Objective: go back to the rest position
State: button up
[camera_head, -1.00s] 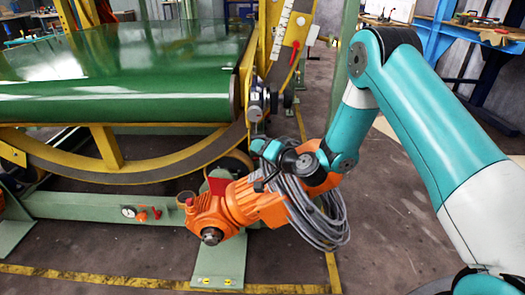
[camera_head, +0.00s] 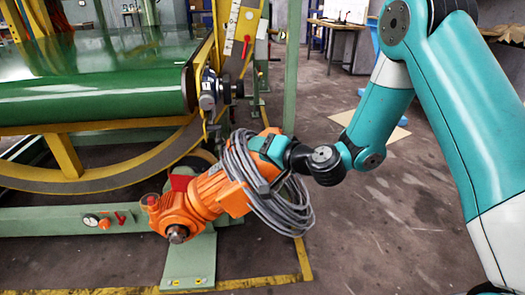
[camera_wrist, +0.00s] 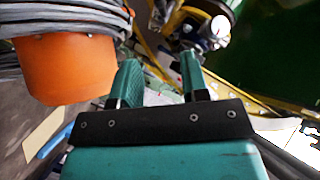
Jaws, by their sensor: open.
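My gripper (camera_wrist: 160,74) shows in the wrist view with its two teal fingers apart and nothing between them. In the head view my gripper (camera_head: 264,150) is partly lost against the grey cable coil (camera_head: 268,190), and its fingertips are not clear. The coil hangs around the orange motor (camera_head: 195,205). In the wrist view the orange motor (camera_wrist: 68,68) lies left of the fingers, with the cable (camera_wrist: 65,20) above it. I cannot tell whether my gripper touches the cable. My arm is bent, running from the right edge down to the gripper.
The yellow ring frame (camera_head: 65,158) and green roller (camera_head: 95,85) stand at the left. A green post (camera_head: 292,70) rises behind my gripper. A workbench (camera_head: 338,25) stands far behind. Open floor (camera_head: 385,240) lies right of the motor.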

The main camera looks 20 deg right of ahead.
jog(key=shift+a, duration=0.15)
jog(key=s+a+r+n+g+y, duration=0.1)
jog(key=s+a+r+n+g, duration=0.3)
jog(key=s, duration=0.4)
jog(key=s+a+r+n+g+y, duration=0.1)
jog(key=s+a+r+n+g, duration=0.3)
jog(key=s, duration=0.3)
jog(key=s+d+r+n+g+h, duration=0.1)
jog(key=s+d+n+g+h, duration=0.2)
jog(key=s, duration=0.6)
jog(key=s+d+r+g+h, duration=0.1)
jog(key=s+d+g+h, duration=0.15)
jog(key=s+d, duration=0.4)
notch_tip(320, 180, up, 34)
jog(key=s+a+p, duration=0.1)
jog(key=p, duration=3.3)
jog(key=shift+s+a+h+p, duration=0.15)
jog(key=shift+s+h+p, duration=0.1)
jog(key=shift+h+p, duration=0.1)
jog(key=shift+t, duration=0.25)
